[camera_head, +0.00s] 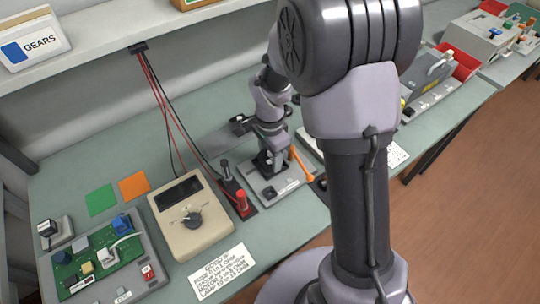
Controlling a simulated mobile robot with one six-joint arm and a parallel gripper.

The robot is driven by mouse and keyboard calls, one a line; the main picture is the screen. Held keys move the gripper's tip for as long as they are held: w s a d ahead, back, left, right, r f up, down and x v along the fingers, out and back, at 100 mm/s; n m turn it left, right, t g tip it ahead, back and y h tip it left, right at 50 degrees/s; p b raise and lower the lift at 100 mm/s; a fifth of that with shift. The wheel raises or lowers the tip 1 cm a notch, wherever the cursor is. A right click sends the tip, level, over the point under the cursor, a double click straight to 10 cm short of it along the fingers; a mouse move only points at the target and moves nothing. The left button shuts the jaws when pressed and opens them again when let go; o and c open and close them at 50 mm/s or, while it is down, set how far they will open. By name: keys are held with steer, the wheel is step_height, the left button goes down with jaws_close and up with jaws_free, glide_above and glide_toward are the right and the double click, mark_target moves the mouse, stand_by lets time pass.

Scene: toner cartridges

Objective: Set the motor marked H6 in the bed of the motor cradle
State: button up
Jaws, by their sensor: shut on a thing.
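My gripper (270,168) points down over a grey fixture with an orange lever (284,188), right of the red and black posts. It is shut on a small dark thing, mostly hidden by the fingers. I cannot read an H6 mark or tell whether this thing is the motor or touches the fixture. No label shows which fixture is the motor cradle. Another grey fixture (432,72) with a red bin stands farther right, partly behind my arm.
A beige meter (189,217) with a dial stands left of the gripper, with red and black leads rising behind it. A green circuit board (95,258) lies at lower left. Green (100,199) and orange (133,186) squares mark the bench. A shelf (110,42) overhangs the back.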

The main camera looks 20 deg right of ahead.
steer(key=shift+r, duration=0.15)
steer(key=o, duration=1.5)
steer(key=shift+c, duration=0.2)
step_height(320, 180, up, 18)
steer(key=p, duration=0.6)
steer(key=shift+f+p, duration=0.25)
steer(key=shift+p, duration=0.05)
steer(key=s+a+r+n+t+b, duration=0.1)
steer(key=s+r+n+t, duration=0.1)
steer(key=s, duration=0.4)
steer(key=s+a+r+n+t+y+b, duration=0.1)
steer(key=s+r+n+t, duration=0.1)
steer(key=s, duration=0.4)
steer(key=s+a+r+n+t+y+b, duration=0.1)
steer(key=s+a+r+n+b, duration=0.1)
steer(key=s+n, duration=0.4)
steer(key=shift+s+r+t, duration=0.4)
steer(key=shift+s+r, duration=0.1)
steer(key=shift+r, duration=0.35)
